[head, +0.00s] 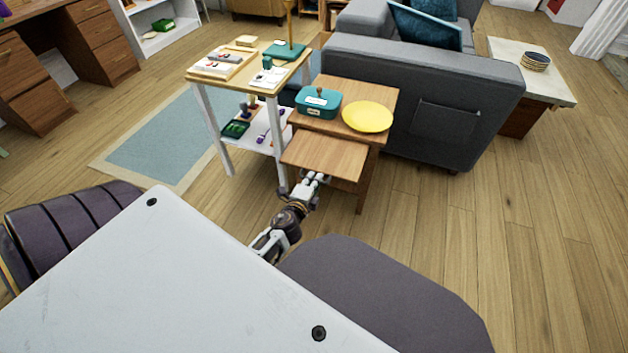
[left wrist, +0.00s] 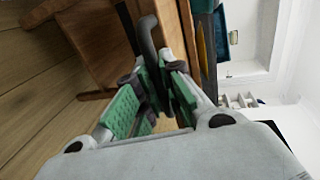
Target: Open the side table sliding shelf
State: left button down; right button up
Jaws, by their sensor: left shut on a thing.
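The wooden side table (head: 379,90) stands against the grey sofa. Its sliding shelf (head: 326,154) sticks out from under the tabletop towards me, with a bare top. My left gripper (head: 316,180) is at the shelf's front edge. In the left wrist view, the gripper's green-padded fingers (left wrist: 161,82) are shut on a dark curved handle (left wrist: 147,38) on the wooden front. The fingers hide part of the handle. My right gripper is not in view.
A teal box (head: 318,102) and a yellow plate (head: 367,116) sit on the side table. A white-legged table (head: 228,163) with several small items stands close on the left. The grey sofa (head: 425,90) is behind. Wooden floor on the right is clear.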

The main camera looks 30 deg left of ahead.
pick_arm(q)
jog(key=c, duration=1.8)
grip_release()
jog(key=shift+s, duration=0.1)
jog(key=shift+v, duration=3.65)
jog(key=shift+r, duration=0.1)
